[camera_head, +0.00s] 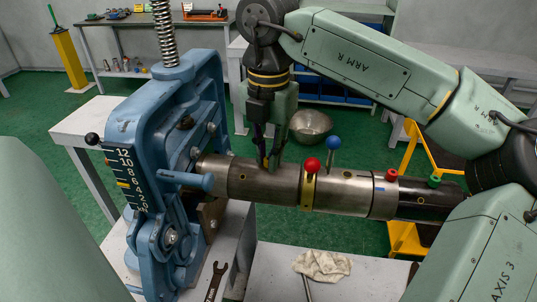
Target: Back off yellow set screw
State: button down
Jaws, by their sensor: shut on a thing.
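A small yellow set screw (265,164) stands on top of the grey steel pipe (260,184), in the middle of the head view. My gripper (266,158) points down from above and is shut on this screw. The fingers hide most of the screw, so its height out of the pipe cannot be told. The pipe lies roughly level, its left end in the blue vise (140,140).
Right of my gripper, a red ball knob (312,165) and a blue ball knob (333,143) stand up from the pipe. Farther right are a red cap (391,175) and a green cap (435,180). A wrench (215,282) and a rag (323,265) lie below.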

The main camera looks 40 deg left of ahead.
jog(key=n, duration=0.3)
jog(key=shift+d+f+n, duration=0.1)
jog(key=shift+n, duration=0.3)
jog(key=n, duration=0.3)
jog(key=shift+n, duration=0.3)
jog(key=n, duration=0.3)
jog(key=shift+n, duration=0.3)
jog(key=n, duration=0.3)
jog(key=shift+n, duration=0.3)
jog(key=n, duration=0.3)
jog(key=shift+n, duration=0.3)
jog(key=n, duration=0.3)
jog(key=shift+n+p, duration=0.35)
jog(key=shift+n, duration=0.05)
jog(key=n, duration=0.3)
jog(key=shift+s+n, duration=0.1)
jog(key=shift+n, duration=2.1)
